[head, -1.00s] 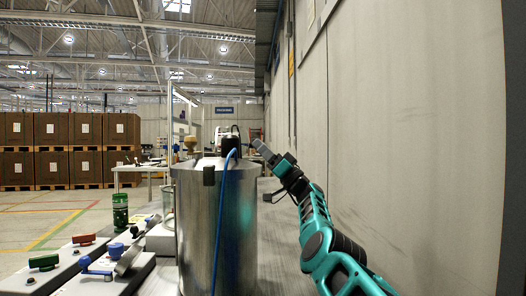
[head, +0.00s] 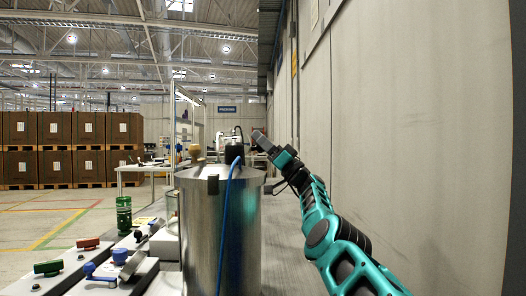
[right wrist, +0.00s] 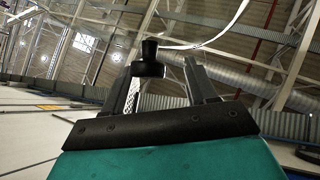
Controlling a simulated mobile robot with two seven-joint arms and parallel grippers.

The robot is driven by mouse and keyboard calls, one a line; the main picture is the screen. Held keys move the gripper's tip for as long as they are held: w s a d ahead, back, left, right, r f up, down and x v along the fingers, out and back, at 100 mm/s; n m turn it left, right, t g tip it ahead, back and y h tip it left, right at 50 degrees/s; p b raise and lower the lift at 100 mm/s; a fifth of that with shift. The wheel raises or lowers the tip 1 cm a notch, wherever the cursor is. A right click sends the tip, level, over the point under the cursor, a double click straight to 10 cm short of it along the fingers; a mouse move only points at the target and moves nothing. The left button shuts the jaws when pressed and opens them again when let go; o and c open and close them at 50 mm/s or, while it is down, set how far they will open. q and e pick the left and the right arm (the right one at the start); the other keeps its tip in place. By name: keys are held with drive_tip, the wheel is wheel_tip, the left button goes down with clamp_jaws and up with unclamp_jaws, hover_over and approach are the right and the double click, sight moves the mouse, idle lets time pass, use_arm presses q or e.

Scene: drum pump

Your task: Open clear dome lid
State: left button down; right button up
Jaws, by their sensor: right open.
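A steel drum (head: 200,230) stands in the middle of the head view, with a flat metal lid (head: 220,172) on top. A black fitting (head: 234,153) with a blue hose sits at the drum's top. I cannot make out a clear dome lid in either view. My right gripper (head: 258,137) is raised just right of the fitting, apart from the drum in the picture. In the right wrist view my right gripper (right wrist: 160,85) is open, and a black knob (right wrist: 149,62) shows between its fingers; contact cannot be told. My left gripper is not in view.
A plain wall (head: 400,120) runs close along the right of my right arm. Control boxes with a red knob (head: 88,243), a green knob (head: 47,268) and a blue knob (head: 120,256) stand at lower left. A green bottle (head: 124,215) stands behind them.

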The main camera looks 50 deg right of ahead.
use_arm(q)
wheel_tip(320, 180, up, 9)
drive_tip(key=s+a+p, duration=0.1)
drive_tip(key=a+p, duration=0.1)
drive_tip(key=p, duration=1)
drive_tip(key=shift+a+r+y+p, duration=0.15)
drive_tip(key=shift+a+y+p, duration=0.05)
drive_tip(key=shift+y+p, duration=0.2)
use_arm(e)
wheel_tip(320, 180, up, 16)
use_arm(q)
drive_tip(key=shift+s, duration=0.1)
use_arm(e)
drive_tip(key=shift+s, duration=0.1)
